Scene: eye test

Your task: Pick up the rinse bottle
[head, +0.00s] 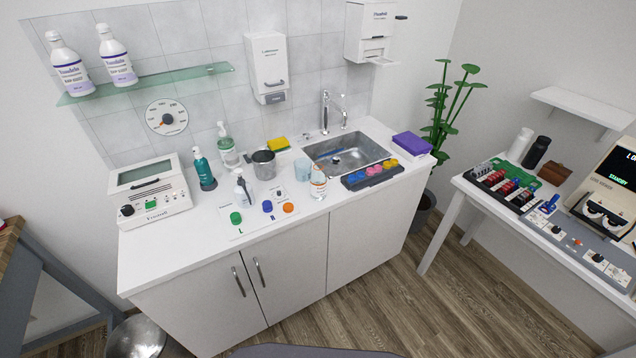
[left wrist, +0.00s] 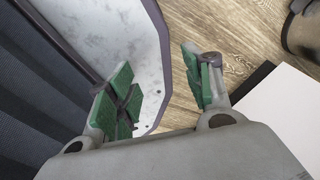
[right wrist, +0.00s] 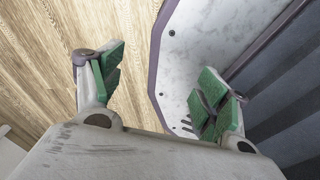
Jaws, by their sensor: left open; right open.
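Several bottles stand in the head view, and I cannot read which one is the rinse bottle. On the counter are a clear bottle with an orange-marked label (head: 318,184) in front of the sink, a small white-grey bottle (head: 243,191), a teal bottle with a dark base (head: 203,169) and a green-topped pump bottle (head: 228,150). Two white bottles with purple labels, a left one (head: 69,66) and a right one (head: 116,58), stand on the glass shelf. My left gripper (left wrist: 163,90) and my right gripper (right wrist: 160,88) are open and empty, away from the counter; neither shows in the head view.
The white counter (head: 300,234) also holds a metal cup (head: 264,165), a steel sink (head: 345,151), a dark tray of colored pieces (head: 366,178) and a white device (head: 153,194). The glass shelf (head: 150,83) hangs above. A side table (head: 460,186) stands right. Floor between is clear.

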